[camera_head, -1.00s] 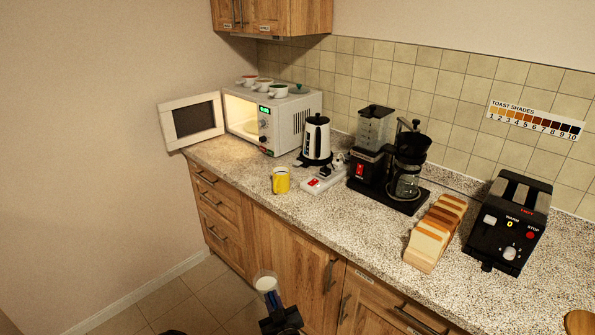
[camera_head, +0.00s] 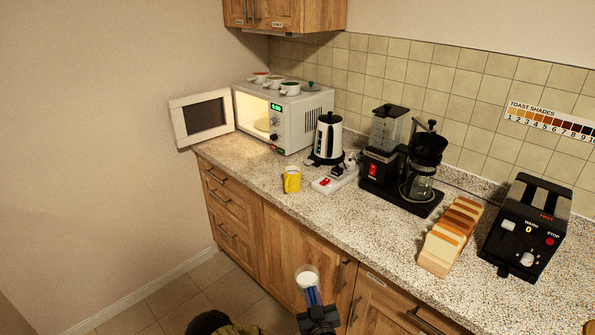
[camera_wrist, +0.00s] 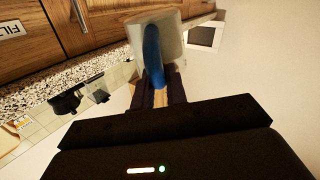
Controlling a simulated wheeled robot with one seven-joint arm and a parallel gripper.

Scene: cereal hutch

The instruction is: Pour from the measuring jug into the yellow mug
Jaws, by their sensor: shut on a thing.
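The yellow mug (camera_head: 292,180) stands upright on the counter, left of a white power strip. My gripper (camera_head: 315,306) is in front of the lower cabinet doors, below the counter's front edge and apart from the mug. It is shut on the blue handle of the measuring jug (camera_head: 306,277), a clear jug with something white showing in its top. The wrist view shows the jug (camera_wrist: 158,35) beyond the gripper fingers (camera_wrist: 160,90). The fingers partly hide the blue handle there. I cannot tell how full the jug is.
The power strip (camera_head: 334,180) and a kettle (camera_head: 328,138) stand near the mug. The microwave (camera_head: 300,122) has its door (camera_head: 201,117) open at left. The coffee maker (camera_head: 420,165), bread slices (camera_head: 450,237) and toaster (camera_head: 527,228) stand farther right. The counter front (camera_head: 335,222) is clear.

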